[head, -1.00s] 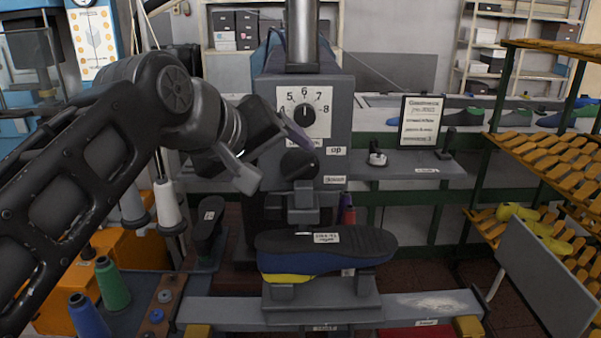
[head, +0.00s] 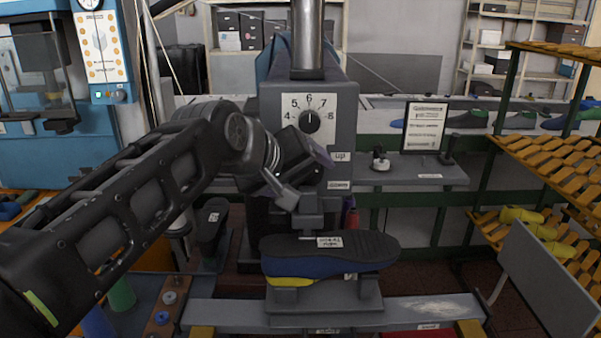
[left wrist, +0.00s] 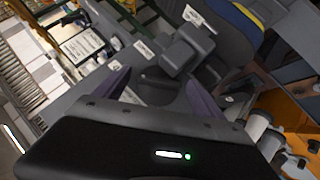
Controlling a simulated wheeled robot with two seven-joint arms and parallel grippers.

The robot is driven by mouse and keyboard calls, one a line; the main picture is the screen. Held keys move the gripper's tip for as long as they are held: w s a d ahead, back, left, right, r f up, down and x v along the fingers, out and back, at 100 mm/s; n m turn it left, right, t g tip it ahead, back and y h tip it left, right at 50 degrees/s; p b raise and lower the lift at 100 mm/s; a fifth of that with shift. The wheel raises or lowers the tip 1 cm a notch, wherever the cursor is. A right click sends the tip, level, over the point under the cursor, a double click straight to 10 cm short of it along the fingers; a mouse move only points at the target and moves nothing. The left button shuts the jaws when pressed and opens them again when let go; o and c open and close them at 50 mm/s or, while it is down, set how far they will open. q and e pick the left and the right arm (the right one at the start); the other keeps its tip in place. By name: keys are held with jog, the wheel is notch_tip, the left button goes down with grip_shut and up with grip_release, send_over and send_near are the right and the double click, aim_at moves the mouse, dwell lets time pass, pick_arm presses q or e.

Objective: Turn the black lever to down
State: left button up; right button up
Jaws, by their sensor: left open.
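The black lever sits on the front of the grey press (head: 345,100), beside the up label (head: 340,156) and the down label (head: 339,185). In the head view it is now hidden behind my left gripper (head: 306,176). My right gripper is not in view.
Below the gripper, a black and blue shoe sole (head: 330,250) rests on a grey support. The dial (head: 309,120) is above. A framed sign (head: 424,126) stands on the side shelf to the right. Orange racks (head: 555,90) fill the right. Thread spools (head: 120,293) are at lower left.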

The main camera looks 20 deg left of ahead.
pick_arm(q)
jog(key=shift+c, duration=0.2)
jog(key=c, duration=1.3)
